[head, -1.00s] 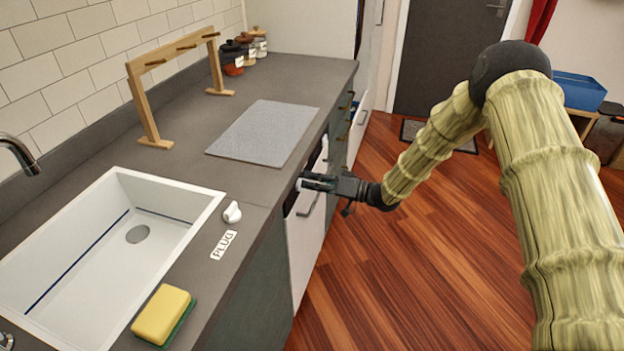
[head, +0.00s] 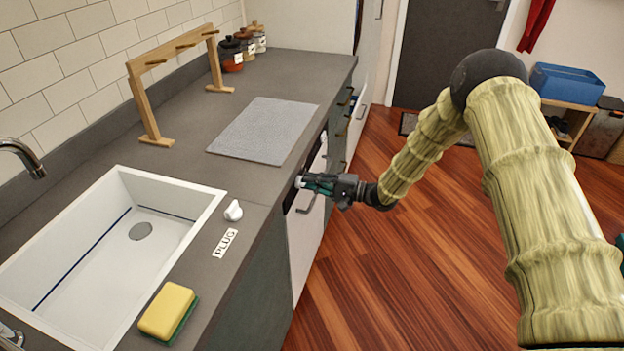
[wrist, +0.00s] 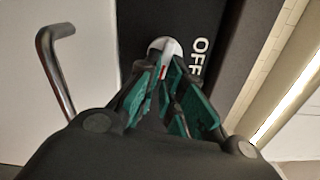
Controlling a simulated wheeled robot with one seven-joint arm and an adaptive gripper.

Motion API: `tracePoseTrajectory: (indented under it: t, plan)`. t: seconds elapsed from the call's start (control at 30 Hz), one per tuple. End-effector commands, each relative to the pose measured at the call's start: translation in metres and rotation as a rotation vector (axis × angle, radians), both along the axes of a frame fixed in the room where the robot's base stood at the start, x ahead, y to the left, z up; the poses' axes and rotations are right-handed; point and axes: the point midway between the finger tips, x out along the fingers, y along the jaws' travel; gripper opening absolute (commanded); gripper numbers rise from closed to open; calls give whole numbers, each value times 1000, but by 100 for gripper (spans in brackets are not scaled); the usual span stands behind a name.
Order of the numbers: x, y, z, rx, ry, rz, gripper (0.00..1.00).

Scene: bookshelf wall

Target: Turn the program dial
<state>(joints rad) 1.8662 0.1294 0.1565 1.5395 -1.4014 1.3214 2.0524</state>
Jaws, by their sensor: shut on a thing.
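The program dial (wrist: 164,46) is a round white knob with a red mark, on a black panel of the white appliance (head: 303,250) under the counter. In the wrist view it sits between the fingertips of my gripper (wrist: 168,66), beside white "OFF" lettering. My gripper (head: 305,182) reaches the appliance front from the right in the head view and is shut on the dial. The fingers hide part of the dial, and in the head view only a small white bit of it shows at the fingertips.
A metal handle (wrist: 57,68) sticks out left of the dial in the wrist view. The counter edge runs just above my gripper. A sink (head: 105,250), sponge (head: 168,311), white knob (head: 233,211) and grey mat (head: 264,130) are on the counter.

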Motion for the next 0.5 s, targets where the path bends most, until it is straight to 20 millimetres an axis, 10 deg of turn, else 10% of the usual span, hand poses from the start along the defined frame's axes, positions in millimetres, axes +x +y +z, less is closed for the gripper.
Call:
tracePoseTrajectory:
  t: [0.5]
  plan:
    - [-3, 1, -6, 92, 289, 2, 0]
